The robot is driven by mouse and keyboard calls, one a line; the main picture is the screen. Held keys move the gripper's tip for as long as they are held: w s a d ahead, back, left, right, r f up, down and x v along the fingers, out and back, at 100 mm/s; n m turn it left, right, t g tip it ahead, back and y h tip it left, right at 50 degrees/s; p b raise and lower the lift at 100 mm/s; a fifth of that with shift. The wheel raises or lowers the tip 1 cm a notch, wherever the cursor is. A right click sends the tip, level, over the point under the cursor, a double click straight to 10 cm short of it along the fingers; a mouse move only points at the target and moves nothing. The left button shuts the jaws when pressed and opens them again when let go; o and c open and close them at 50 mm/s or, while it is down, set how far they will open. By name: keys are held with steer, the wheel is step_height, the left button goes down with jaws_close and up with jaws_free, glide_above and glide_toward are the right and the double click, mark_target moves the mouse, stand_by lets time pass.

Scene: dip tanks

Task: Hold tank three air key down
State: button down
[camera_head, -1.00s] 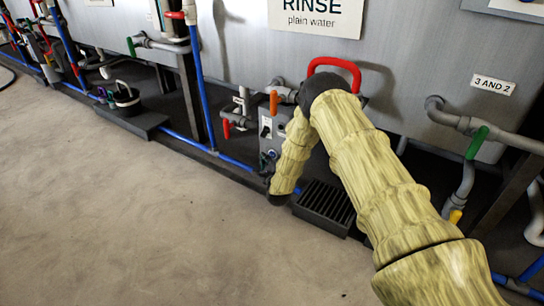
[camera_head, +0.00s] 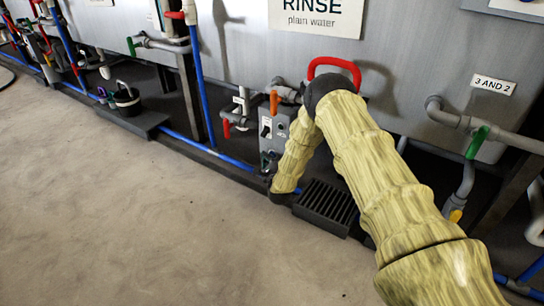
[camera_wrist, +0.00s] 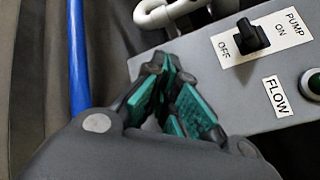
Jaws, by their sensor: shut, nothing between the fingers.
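My gripper (camera_wrist: 165,85) is in the wrist view with its teal-padded fingers drawn together and nothing between them. The fingers lie over the lower left part of a grey control box (camera_wrist: 232,98). I cannot tell whether they touch it. The box carries a black pump switch (camera_wrist: 252,38) with OFF and ON marks, and a FLOW label. I see no key marked air; the part of the box behind the fingers is hidden. In the head view the control box (camera_head: 281,117) stands under the tank marked RINSE, and my arm covers part of it.
A black slatted grate (camera_head: 327,206) lies on the floor beside the box. An orange-handled valve (camera_head: 275,101) and a red handle (camera_head: 334,66) are close to my arm. A blue pipe (camera_head: 205,90) rises at the left. The floor in front is clear.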

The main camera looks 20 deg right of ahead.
steer(key=shift+w+d, duration=0.25)
steer(key=shift+d, duration=0.1)
stand_by(2.0)
steer(key=shift+s+a, duration=0.1)
steer(key=shift+s+a+p, duration=0.3)
steer(key=shift+s+a, duration=0.15)
steer(key=shift+a, duration=0.1)
steer(key=shift+a, duration=0.1)
steer(key=s+a+p, duration=0.1)
steer(key=a, duration=0.1)
steer(key=s+a, duration=0.1)
steer(key=s, duration=0.1)
steer(key=shift+a+p, duration=0.35)
steer(key=shift+a, duration=0.05)
stand_by(0.6)
